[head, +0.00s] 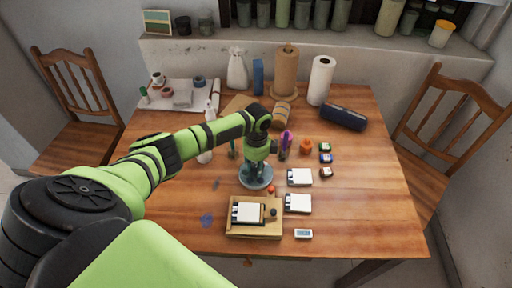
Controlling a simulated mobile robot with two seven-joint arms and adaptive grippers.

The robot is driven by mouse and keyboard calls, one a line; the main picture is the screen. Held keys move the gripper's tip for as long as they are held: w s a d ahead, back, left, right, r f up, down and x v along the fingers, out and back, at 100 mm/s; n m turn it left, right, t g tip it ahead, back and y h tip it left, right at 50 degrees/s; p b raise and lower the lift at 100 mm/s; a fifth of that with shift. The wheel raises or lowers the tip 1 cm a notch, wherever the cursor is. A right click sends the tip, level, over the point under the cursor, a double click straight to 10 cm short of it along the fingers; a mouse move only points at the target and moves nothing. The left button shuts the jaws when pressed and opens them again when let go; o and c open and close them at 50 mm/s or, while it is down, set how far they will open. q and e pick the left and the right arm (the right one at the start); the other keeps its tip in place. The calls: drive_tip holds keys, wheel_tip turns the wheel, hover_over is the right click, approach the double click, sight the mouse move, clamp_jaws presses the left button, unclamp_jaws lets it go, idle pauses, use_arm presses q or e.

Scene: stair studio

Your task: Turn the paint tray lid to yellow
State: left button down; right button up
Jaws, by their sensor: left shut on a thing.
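The round grey-blue paint tray (246,182) sits on the wooden table near its middle. My left gripper (257,177) comes down onto it from above and is shut on its lid. The gripper covers much of the lid, so the lid's shape and the colour it is set to cannot be made out. A small red spot (271,189) shows at the tray's right front edge; no yellow marking can be made out there. My right gripper is not in view.
A wooden board (236,230) with a white pad stands in front of the tray. White pads (300,177), small coloured jars (325,147) and a cup of brushes (284,153) are to the right.

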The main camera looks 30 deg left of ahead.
sight(256, 167)
use_arm(q)
drive_tip(key=n+p, duration=0.2)
drive_tip(key=n, duration=0.3)
drive_tip(key=shift+s+n+p, duration=0.15)
drive_tip(key=shift+n+p, duration=0.15)
drive_tip(key=shift+p, duration=0.1)
drive_tip(key=shift+n+p, duration=0.9)
drive_tip(key=shift+n, duration=1.2)
drive_tip(key=shift+f, duration=0.1)
drive_tip(key=c, duration=0.9)
unclamp_jaws()
drive_tip(key=shift+c, duration=0.2)
drive_tip(key=shift+r, duration=0.2)
wheel_tip(256, 167, up, 12)
drive_tip(key=shift+w+a+f, duration=0.15)
drive_tip(key=shift+w, duration=0.1)
